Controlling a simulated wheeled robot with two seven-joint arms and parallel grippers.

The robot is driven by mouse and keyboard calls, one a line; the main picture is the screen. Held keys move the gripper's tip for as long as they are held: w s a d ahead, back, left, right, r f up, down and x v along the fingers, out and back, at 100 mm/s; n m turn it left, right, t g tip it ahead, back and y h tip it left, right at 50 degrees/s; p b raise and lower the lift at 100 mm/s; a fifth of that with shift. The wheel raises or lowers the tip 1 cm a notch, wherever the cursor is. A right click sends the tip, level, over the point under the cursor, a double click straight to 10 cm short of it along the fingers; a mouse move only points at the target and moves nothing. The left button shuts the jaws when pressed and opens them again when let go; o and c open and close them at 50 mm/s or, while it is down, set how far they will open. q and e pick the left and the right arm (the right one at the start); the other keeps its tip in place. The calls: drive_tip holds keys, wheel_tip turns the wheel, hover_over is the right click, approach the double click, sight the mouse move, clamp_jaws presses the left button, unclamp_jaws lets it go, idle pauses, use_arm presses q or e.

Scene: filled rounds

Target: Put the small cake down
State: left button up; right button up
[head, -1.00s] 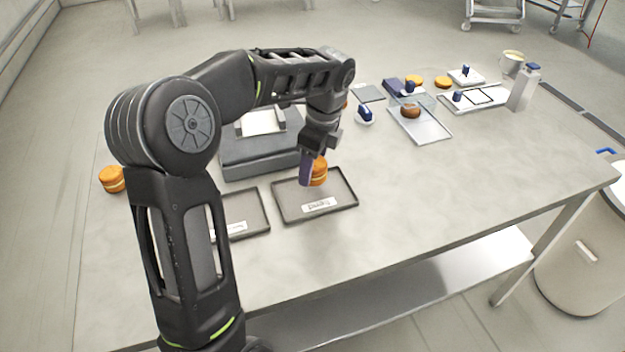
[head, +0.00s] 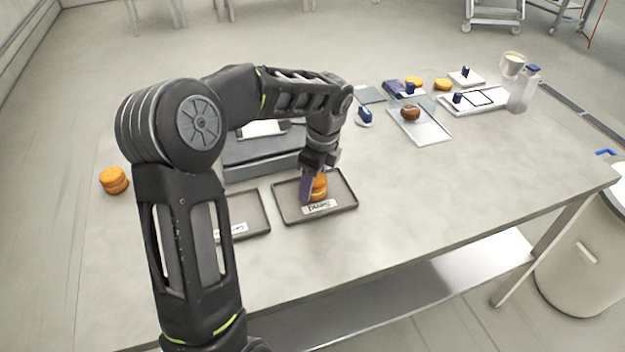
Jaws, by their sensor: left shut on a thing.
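The small cake (head: 320,187) is a round orange-brown filled cake. My left gripper (head: 312,188) points down and is shut on it, over the right one of two dark trays (head: 345,203). The cake is low at the tray, close behind its white label (head: 319,208); I cannot tell whether it touches the tray floor. The gripper's purple finger hides the cake's left side. My right gripper is not in view.
A second labelled dark tray (head: 261,228) lies to the left, partly behind my arm. A grey scale-like device (head: 262,170) stands behind the trays. Another filled cake (head: 114,180) sits at the left table edge. The table's front right is clear.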

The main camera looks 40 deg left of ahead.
sight(318, 179)
use_arm(q)
drive_tip(key=shift+f, duration=0.2)
drive_tip(key=o, duration=0.6)
drive_tip(key=shift+r, duration=0.1)
drive_tip(key=shift+r, duration=0.1)
drive_tip(key=r, duration=0.3)
drive_tip(key=d+r, duration=0.1)
drive_tip(key=r, duration=0.5)
drive_tip(key=shift+w+d+r, duration=0.1)
drive_tip(key=shift+w+d, duration=0.05)
drive_tip(key=shift+d+r+p, duration=0.15)
drive_tip(key=shift+r+p, duration=0.4)
drive_tip(key=shift+r, duration=0.3)
drive_tip(key=shift+d+r, duration=0.1)
drive_tip(key=shift+r, duration=0.4)
